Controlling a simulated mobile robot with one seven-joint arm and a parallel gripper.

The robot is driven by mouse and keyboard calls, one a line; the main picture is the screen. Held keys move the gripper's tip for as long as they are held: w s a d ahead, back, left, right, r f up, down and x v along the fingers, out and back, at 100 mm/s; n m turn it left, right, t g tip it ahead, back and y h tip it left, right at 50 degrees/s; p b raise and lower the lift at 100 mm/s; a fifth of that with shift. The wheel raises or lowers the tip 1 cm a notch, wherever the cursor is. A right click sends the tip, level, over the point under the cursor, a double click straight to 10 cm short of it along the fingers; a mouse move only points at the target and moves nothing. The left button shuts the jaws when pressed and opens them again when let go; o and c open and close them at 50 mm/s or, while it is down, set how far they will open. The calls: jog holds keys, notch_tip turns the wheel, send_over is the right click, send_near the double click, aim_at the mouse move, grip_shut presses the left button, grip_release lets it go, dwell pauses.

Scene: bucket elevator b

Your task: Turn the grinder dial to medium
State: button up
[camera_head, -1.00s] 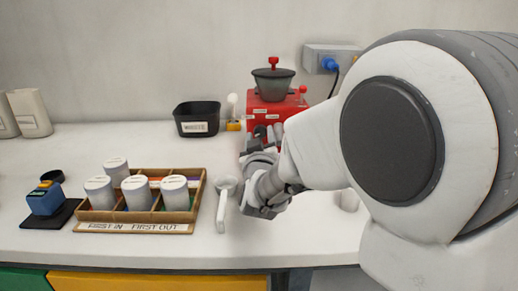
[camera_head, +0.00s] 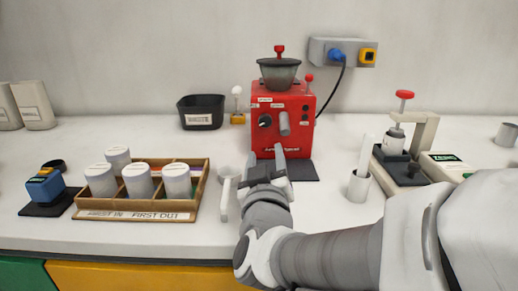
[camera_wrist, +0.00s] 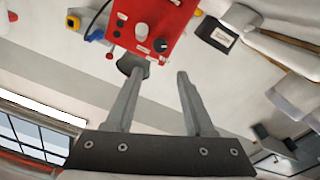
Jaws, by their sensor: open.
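The red grinder (camera_head: 282,125) stands on a dark mat at the back of the counter, with a grey hopper on top. Its black dial (camera_head: 265,121) is on the front face, left of a grey spout; the setting it points to is too small to read. In the wrist view the grinder (camera_wrist: 142,27) is upside down at the top, with the dial (camera_wrist: 160,45) on its face. My gripper (camera_head: 264,155) is open and empty, in front of and below the dial, apart from it. In the wrist view both fingers (camera_wrist: 158,75) are spread apart.
A wooden tray (camera_head: 142,216) with white canisters and a white-handled scoop (camera_head: 227,190) lie left of my gripper. A black waste bin (camera_head: 201,112) is behind. A white cup (camera_head: 358,186) and a press with a red knob (camera_head: 404,95) stand to the right.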

jog(key=shift+s+b, duration=0.9)
jog(key=shift+s, duration=0.35)
